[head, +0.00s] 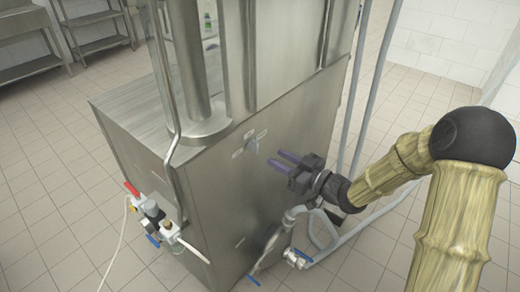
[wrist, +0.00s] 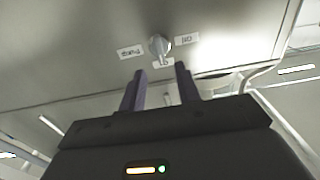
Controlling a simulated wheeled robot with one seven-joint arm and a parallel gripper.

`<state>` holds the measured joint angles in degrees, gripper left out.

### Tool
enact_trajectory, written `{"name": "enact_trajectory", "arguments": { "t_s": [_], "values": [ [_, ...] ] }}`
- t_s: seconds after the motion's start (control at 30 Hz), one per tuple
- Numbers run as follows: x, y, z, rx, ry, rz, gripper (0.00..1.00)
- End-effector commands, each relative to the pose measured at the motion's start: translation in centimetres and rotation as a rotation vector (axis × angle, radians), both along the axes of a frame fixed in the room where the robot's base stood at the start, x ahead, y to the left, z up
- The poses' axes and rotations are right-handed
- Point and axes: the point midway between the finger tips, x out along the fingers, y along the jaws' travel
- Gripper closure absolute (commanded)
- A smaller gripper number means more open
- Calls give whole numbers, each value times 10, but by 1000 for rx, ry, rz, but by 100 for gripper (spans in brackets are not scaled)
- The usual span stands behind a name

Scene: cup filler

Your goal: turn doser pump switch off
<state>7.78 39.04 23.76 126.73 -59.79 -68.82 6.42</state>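The doser pump switch looks to be the small grey knob (head: 252,147) on the steel side panel of the filler machine (head: 225,190), with small white labels around it. In the wrist view the knob (wrist: 160,47) is at the top middle. A label (wrist: 131,52) is on its left and another (wrist: 190,41) on its right; a third is partly hidden below it. The lettering is upside down and too small to read surely. My gripper (head: 276,158) is open and empty, to the right of the knob in the head view. In the wrist view its purple fingers (wrist: 161,70) stand apart, short of the knob.
Hoses and a blue-handled valve (head: 297,258) are at the panel's lower right. Valves with red and blue handles (head: 153,212) stick out at the machine's left corner. Vertical pipes (head: 373,85) run behind my arm. Tiled floor (head: 60,190) is clear at the left.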

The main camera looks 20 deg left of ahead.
Motion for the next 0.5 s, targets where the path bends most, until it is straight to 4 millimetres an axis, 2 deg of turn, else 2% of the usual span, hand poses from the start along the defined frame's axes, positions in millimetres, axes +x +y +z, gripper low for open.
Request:
{"name": "enact_trajectory", "arguments": {
  "t_s": [0.3,0.5],
  "values": [
    [21,52,-1,1,1,2,67],
    [29,70,0,0,1,0,67]
  ]
}}
